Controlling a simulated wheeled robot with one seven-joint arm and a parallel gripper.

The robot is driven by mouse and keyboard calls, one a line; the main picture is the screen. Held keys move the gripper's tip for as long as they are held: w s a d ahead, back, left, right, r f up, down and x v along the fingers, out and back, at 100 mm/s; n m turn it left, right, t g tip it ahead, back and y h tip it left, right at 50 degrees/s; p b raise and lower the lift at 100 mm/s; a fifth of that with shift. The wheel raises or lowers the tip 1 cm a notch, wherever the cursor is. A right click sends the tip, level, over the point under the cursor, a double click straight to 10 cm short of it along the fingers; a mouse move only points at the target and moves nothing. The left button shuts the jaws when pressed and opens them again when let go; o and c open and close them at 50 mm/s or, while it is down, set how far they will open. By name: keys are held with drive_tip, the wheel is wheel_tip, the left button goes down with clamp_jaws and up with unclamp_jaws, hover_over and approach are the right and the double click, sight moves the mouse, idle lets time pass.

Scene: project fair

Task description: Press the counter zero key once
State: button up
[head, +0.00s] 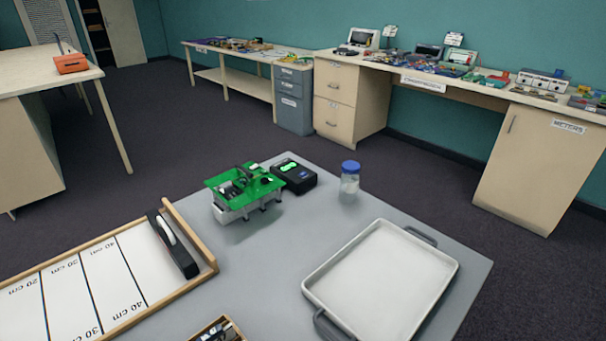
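A small black box with lit green displays, which looks like the counter (294,177), stands near the far edge of the grey table. A small blue patch (304,173) shows on its right side; I cannot tell whether this is the zero key. A device with a green plate on a pale base (236,205) stands just left of the black box. My gripper is not in view.
A jar with a blue lid (349,180) stands right of the black box. A pale tray with grey handles (383,272) lies at the right. A wooden-framed board with distance marks (90,285) and a small wooden box (216,332) are nearer. Bare tabletop (270,265) lies between.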

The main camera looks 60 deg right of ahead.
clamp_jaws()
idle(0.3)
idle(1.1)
